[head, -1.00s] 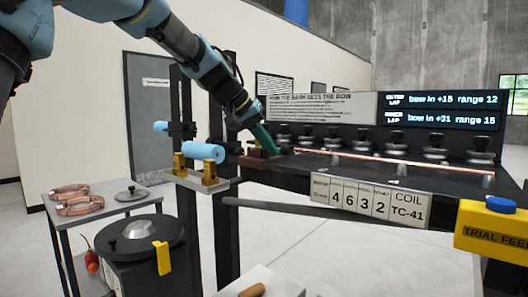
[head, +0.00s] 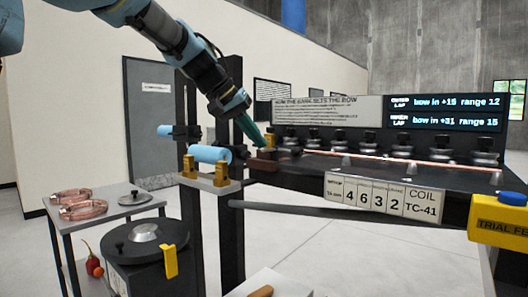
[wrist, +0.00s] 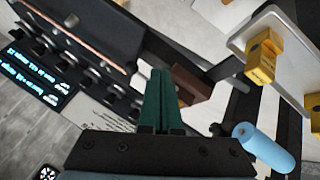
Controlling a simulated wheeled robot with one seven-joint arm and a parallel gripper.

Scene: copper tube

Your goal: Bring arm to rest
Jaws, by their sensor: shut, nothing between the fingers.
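My gripper (head: 253,135) has green fingers pressed together with nothing between them. In the head view it points down and right, beside the left end of the dark machine bench. In the wrist view the closed fingers (wrist: 159,90) point up the picture, close to a brown block (wrist: 192,84). The same brown block shows in the head view (head: 265,162) under the fingertips. I cannot tell whether they touch. A copper tube (head: 400,158) lies along the bench top, and it also shows in the wrist view (wrist: 85,37).
Light blue rollers (head: 209,153) and yellow brackets (head: 221,173) stand left of the bench. A display (head: 445,113) rises behind it. Copper coils (head: 83,207) lie on a side table (head: 110,206). A dark round-topped unit (head: 145,242) stands in front.

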